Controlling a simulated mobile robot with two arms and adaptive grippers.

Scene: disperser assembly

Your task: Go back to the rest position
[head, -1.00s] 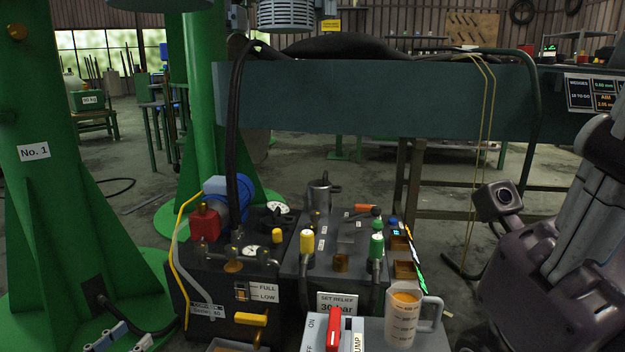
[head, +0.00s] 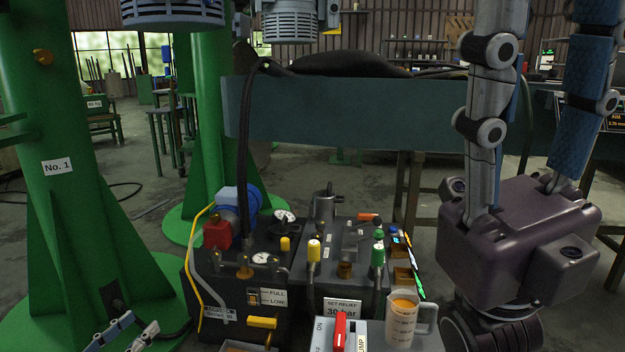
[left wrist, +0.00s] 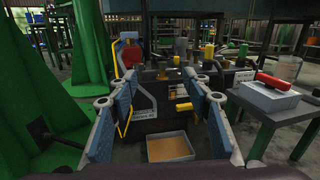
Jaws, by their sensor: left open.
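My left gripper shows only as small grey-blue finger parts (head: 135,336) at the bottom left of the head view, beside the green column's foot. In the left wrist view its two fingers (left wrist: 160,100) are wide apart with nothing between them, facing the front of the dark hydraulic unit (left wrist: 165,122). My right gripper (head: 530,90) stands upright at the right of the head view. Its fingers point up and are apart, with no object visible between them. Their tips run out of the top of the picture.
The hydraulic unit (head: 268,327) has hoses, gauges and yellow handles. A shallow tray (left wrist: 188,143) lies low before it. A measuring jug (head: 401,325) and red lever (head: 340,330) stand at its right. A green column (head: 65,215) rises at left; a blue-grey beam (head: 340,110) crosses behind.

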